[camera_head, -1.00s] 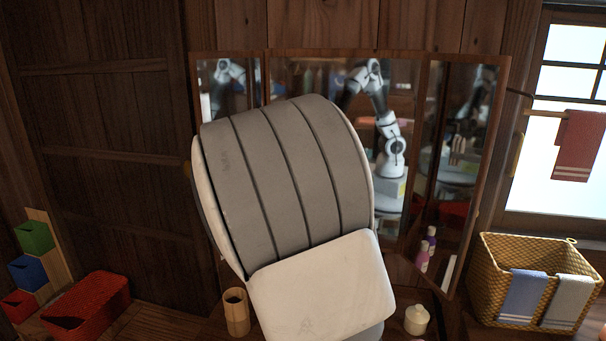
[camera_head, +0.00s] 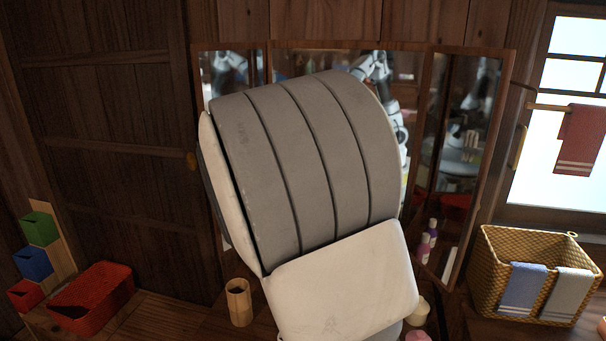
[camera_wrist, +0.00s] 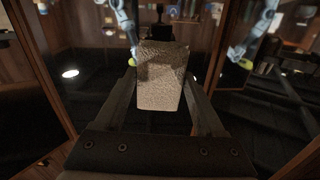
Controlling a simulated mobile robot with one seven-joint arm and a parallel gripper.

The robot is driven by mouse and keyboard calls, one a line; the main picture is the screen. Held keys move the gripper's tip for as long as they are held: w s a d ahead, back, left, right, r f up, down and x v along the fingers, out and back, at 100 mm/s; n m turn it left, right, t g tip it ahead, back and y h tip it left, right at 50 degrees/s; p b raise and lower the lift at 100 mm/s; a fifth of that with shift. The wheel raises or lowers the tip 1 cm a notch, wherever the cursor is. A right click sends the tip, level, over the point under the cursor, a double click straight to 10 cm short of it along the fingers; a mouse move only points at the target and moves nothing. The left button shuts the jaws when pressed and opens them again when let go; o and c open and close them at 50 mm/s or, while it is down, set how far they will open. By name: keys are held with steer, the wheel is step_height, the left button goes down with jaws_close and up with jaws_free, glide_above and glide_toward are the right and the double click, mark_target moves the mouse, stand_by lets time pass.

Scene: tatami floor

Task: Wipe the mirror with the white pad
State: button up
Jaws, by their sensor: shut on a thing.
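The mirror (camera_head: 468,130) is a wooden-framed mirror with several panels against the back wall in the head view. My arm hides much of its middle panel. In the wrist view, the mirror (camera_wrist: 92,62) fills much of the background and shows reflections of a white robot arm. The white pad (camera_wrist: 161,85) looks pale, block-shaped and rough-textured there. My gripper (camera_wrist: 162,76) is shut on it, with one dark finger on each side. The pad is in front of the mirror; I cannot tell whether it touches the glass. The head view hides my gripper and the pad behind my arm.
A brown cup (camera_head: 239,302) and a red basket (camera_head: 92,298) stand at left, near coloured bins (camera_head: 36,262). Bottles (camera_head: 427,243) and a white jar (camera_head: 420,309) stand right of my arm. A wicker basket (camera_head: 490,262) with cloths is at far right.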

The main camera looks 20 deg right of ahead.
steer(key=f+b+x, duration=0.1)
steer(key=b+x, duration=0.1)
steer(key=x, duration=0.5)
steer(key=shift+f+b, duration=0.3)
steer(key=shift+f, duration=0.05)
steer(key=shift+x, duration=1.05)
stand_by(0.6)
steer(key=shift+s, duration=0.1)
steer(key=s+d+b, duration=0.2)
steer(key=d, duration=0.1)
steer(key=shift+s+d, duration=0.1)
steer(key=shift+d, duration=0.15)
